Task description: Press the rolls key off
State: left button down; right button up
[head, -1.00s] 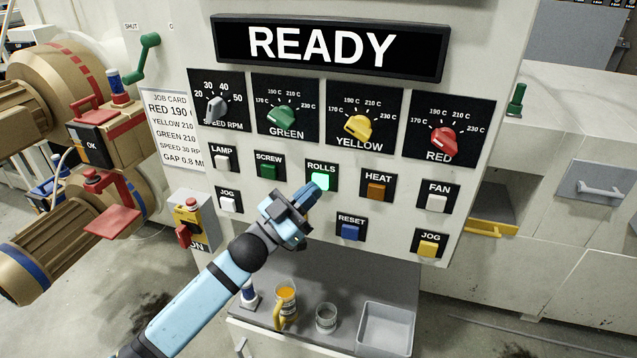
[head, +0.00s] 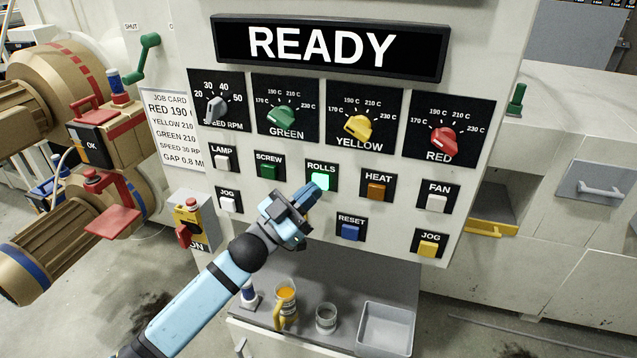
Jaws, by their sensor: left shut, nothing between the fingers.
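The rolls key (head: 324,182) is a square key lit bright green, under the label ROLLS on the control panel. My left gripper (head: 317,186) is shut and empty, and its tip is at the left edge of the key. I cannot tell whether the tip touches the key or is just in front of it. The display (head: 325,47) above reads READY. My right gripper is not in the view.
The dark green screw key (head: 268,171) is left of the rolls key, the orange heat key (head: 376,190) is right, and the blue reset key (head: 350,232) is below right.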

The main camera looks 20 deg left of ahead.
pick_arm(q)
jog(key=shift+w, duration=0.1)
dwell(0.5)
jog(key=shift+w, duration=0.35)
jog(key=shift+w, duration=0.3)
dwell(0.5)
jog(key=shift+s, duration=0.1)
jog(key=shift+s+p, duration=0.35)
jog(key=shift+s, duration=0.35)
jog(key=s+p, duration=0.1)
jog(key=s, duration=0.5)
jog(key=shift+p, duration=0.35)
